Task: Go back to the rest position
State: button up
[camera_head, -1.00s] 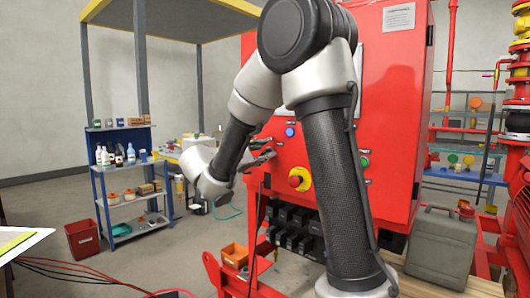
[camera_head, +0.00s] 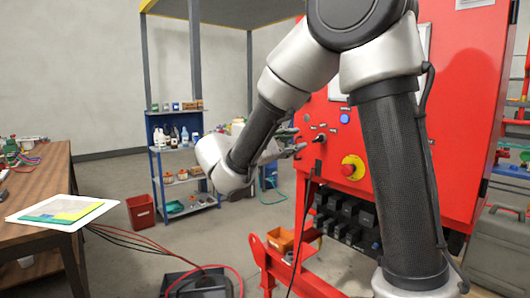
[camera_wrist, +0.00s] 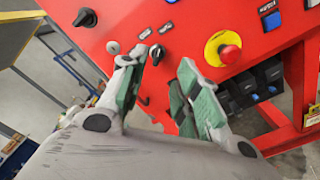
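My gripper (camera_head: 297,147) is in front of the red control panel (camera_head: 462,125), beside a row of small switches. In the wrist view, my gripper (camera_wrist: 165,65) has its two green-padded fingers spread, with nothing between them. A black rotary knob (camera_wrist: 157,52) is just beyond the left fingertip; I cannot tell whether they touch. Another black knob (camera_wrist: 86,17) is up to the left. The red emergency stop (camera_wrist: 229,54) with its yellow collar is right of the fingers; it also shows in the head view (camera_head: 352,168).
A wooden table (camera_head: 40,180) with a white tablet-like board (camera_head: 62,209) stands at left. A blue shelf (camera_head: 157,170) and a red bin (camera_head: 140,212) are behind. An orange box (camera_head: 282,240) sits below the panel. Cables cross the floor. A grey canister (camera_head: 495,245) is at right.

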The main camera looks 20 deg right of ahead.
jog(key=s+d+f+m+g+y, duration=0.4)
jog(key=s+f+g+y, duration=0.4)
jog(key=s+f, duration=0.6)
jog(key=s+r+m+t+y, duration=0.3)
jog(key=s+m+t+y, duration=0.3)
jog(key=s+y, duration=0.3)
jog(key=shift+s+a+r+m, duration=0.35)
jog(key=shift+s+m, duration=0.55)
jog(key=shift+s, duration=0.4)
